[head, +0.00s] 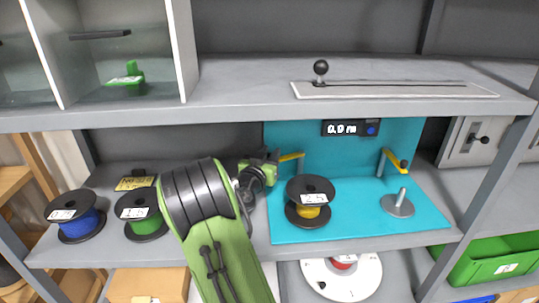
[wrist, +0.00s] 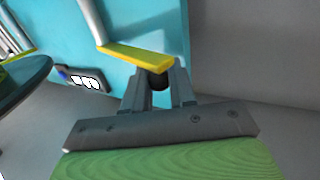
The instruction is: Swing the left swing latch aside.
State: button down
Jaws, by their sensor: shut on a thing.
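The left swing latch (head: 291,157) is a yellow bar on a grey post, low on the teal panel. In the wrist view the yellow bar (wrist: 135,56) runs from its post at the left to my fingers, with a black knob (wrist: 158,82) under its end. My gripper (wrist: 160,88) is shut on that knob, with a finger on each side. In the head view my gripper (head: 270,160) is at the bar's left end, and my arm partly hides it. The right swing latch (head: 390,162) is a similar yellow bar with a black knob.
A reel with yellow cable (head: 309,212) stands on the teal base, close right of my gripper. An empty spindle (head: 398,205) stands farther right. Blue (head: 78,222) and green (head: 144,218) reels are at the left. A shelf (head: 240,105) runs above, with a display (head: 350,128) beneath it.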

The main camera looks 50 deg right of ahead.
jog(key=shift+s+a+f+n+t+b, duration=0.15)
jog(key=shift+s+n+t+b, duration=0.35)
jog(key=shift+b, duration=0.4)
jog(key=shift+s+a+n+t+y, duration=0.25)
jog(key=shift+n+t+y, duration=0.2)
jog(key=shift+t, duration=0.35)
jog(key=c, duration=1.1)
grip_release()
jog(key=shift+o, duration=0.2)
